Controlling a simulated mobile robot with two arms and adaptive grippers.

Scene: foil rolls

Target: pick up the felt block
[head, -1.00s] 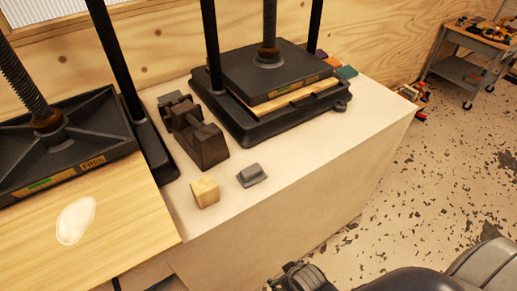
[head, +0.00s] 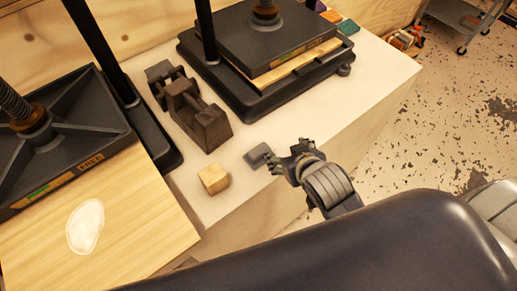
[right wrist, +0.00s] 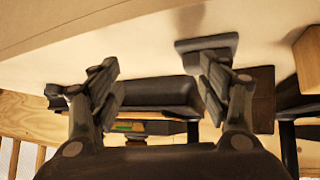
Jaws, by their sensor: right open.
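The felt block appears to be the small grey piece (head: 257,155) on the pale worktop (head: 312,122), to the right of the wooden cube (head: 214,179). In the right wrist view the grey piece (right wrist: 205,43) shows beyond the right-hand finger, which hides part of it. My right gripper (head: 276,159) is at the grey piece's right side in the head view, close to it; I cannot tell whether they touch. In the right wrist view my right gripper (right wrist: 162,88) has its fingers spread, with nothing gripped between them. My left gripper is not in view.
The wooden cube stands near the worktop's front edge. Dark metal weights (head: 195,115) stand behind. A black press (head: 262,60) occupies the back, with coloured blocks (head: 333,16) beside it. Another press (head: 60,140) and a wooden board (head: 125,215) are at left.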

